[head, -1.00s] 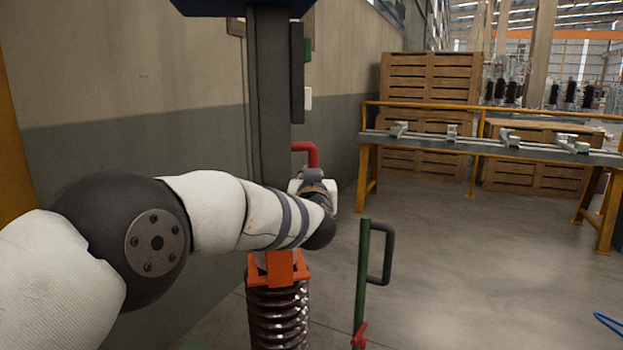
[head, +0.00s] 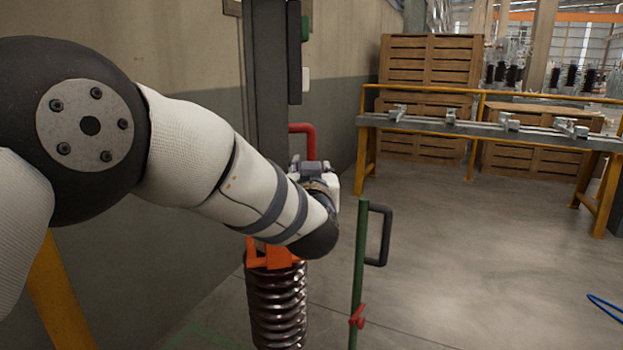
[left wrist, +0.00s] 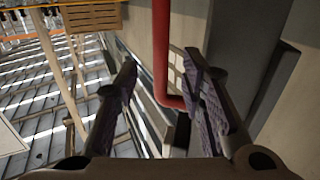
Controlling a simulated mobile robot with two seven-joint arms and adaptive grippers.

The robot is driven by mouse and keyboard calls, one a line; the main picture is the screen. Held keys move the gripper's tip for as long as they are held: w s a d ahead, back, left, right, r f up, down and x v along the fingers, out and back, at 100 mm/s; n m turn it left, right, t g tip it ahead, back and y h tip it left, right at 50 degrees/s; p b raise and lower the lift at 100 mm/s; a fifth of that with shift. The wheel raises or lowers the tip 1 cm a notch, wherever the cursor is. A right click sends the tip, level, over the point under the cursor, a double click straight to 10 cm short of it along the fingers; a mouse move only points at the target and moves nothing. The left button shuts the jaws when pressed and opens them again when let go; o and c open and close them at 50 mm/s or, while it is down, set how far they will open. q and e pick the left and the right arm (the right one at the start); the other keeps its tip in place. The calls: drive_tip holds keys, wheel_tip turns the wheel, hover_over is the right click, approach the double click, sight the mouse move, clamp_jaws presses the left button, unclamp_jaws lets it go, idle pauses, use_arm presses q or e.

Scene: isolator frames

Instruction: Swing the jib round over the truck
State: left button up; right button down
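A red bent handle (head: 303,130) sticks out beside a dark grey upright column (head: 265,85), which I take to be part of the jib. A ribbed brown insulator (head: 276,305) hangs or stands below an orange bracket (head: 272,256), partly behind my forearm. My left gripper (head: 316,172) is just below the red handle, mostly hidden by my wrist in the head view. In the left wrist view, my left gripper (left wrist: 160,63) is open, with the red handle (left wrist: 161,45) showing between its fingers; contact cannot be told. No truck is clearly identifiable. My right gripper is out of view.
A green post (head: 359,275) with a black handle (head: 381,235) and red lever stands right of the insulator. A yellow-framed bench (head: 480,140) and wooden crates (head: 430,65) stand behind. The wall (head: 180,180) is close on the left. The floor at right is clear except a blue hose (head: 605,308).

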use_arm(q)
drive_tip(key=s, duration=0.5)
drive_tip(key=shift+s+d, duration=0.15)
drive_tip(key=shift+s, duration=0.05)
